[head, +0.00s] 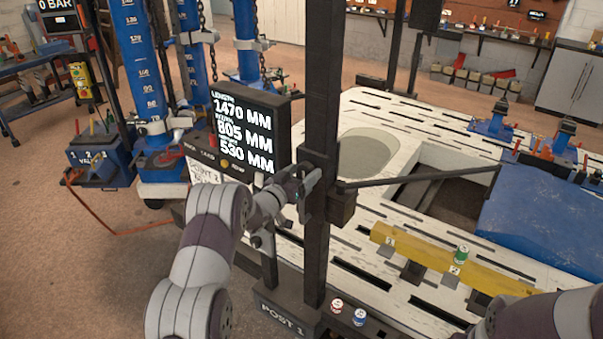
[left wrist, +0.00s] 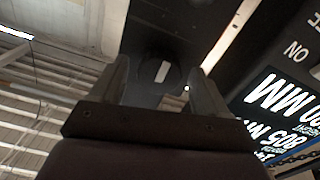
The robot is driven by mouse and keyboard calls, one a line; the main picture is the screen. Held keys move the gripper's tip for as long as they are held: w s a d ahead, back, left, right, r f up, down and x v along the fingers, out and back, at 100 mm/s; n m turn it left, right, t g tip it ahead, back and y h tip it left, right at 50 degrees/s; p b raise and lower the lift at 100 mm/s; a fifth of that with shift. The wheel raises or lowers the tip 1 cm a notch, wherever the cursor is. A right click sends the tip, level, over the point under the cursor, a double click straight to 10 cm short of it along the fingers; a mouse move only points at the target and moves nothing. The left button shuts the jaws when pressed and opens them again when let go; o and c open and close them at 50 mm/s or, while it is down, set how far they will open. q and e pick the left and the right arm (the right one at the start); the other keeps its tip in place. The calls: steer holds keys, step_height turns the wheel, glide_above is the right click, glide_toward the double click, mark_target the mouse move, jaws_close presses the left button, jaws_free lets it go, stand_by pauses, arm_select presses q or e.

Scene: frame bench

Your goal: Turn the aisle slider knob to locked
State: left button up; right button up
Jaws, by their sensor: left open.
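My left gripper (head: 306,183) is open beside the slider block (head: 342,206) on the dark upright post (head: 321,100) marked POST 1. In the left wrist view, a round dark knob (left wrist: 152,78) with a short white bar on its face sits between the two open fingers, with gaps on both sides. The bar stands nearly upright in that picture, tilted slightly. In the head view the knob is hidden behind my gripper. I cannot read any locked mark beside it. My right arm shows at the lower right of the head view, but its gripper is not visible.
A measuring display (head: 245,135) stands just left of the post, close to my left gripper. A dark rod (head: 405,177) runs right from the post over the white bench (head: 385,110).

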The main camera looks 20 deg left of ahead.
arm_select(q)
steer(key=c, duration=1.1)
steer(key=shift+o, duration=0.3)
steer(key=shift+f+b, duration=0.1)
steer(key=shift+b, duration=0.5)
steer(key=m+b, duration=1.3)
steer(key=b, duration=0.5)
steer(key=shift+f, duration=0.15)
steer(key=m+b, duration=0.3)
steer(key=shift+m, duration=0.4)
steer(key=shift+r+m+b, duration=0.25)
steer(key=shift+m+b, duration=0.15)
steer(key=shift+m, duration=0.1)
steer(key=o, duration=1)
steer(key=shift+o, duration=0.2)
